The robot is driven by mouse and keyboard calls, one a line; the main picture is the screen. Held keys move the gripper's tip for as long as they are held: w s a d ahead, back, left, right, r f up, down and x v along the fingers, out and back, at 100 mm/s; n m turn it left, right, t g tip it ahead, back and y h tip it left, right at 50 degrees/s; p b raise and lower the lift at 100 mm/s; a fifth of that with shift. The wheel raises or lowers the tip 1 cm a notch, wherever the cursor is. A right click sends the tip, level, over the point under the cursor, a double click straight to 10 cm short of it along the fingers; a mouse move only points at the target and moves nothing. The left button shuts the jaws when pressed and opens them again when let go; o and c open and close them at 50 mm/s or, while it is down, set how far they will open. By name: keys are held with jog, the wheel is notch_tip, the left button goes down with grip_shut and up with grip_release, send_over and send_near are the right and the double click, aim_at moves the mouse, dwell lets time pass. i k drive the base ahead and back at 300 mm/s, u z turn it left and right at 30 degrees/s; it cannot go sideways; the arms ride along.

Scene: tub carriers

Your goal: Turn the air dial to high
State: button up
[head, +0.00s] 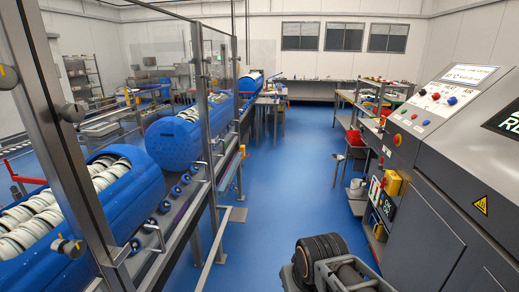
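A grey machine with a sloped control panel (446,107) stands at the right in the head view. A lit display (470,74) sits above the knobs. My gripper cannot be made out; dark ribbed and grey parts at the bottom centre look like my own arm.
Blue tub carriers (178,143) with stacked pale items line the conveyor at the left, behind metal posts and clear panels. A yellow switch box (392,183) juts from the machine's left side. A shelf rack (366,118) stands beyond. The blue floor (290,180) between is clear.

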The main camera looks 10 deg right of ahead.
aim_at(452, 101)
jog(key=z, duration=0.05)
jog(key=i, duration=2.35)
jog(key=z, duration=0.6)
jog(key=i, duration=1.65)
jog(key=z, duration=2)
jog(key=i, duration=1.3)
jog(key=z, duration=0.7)
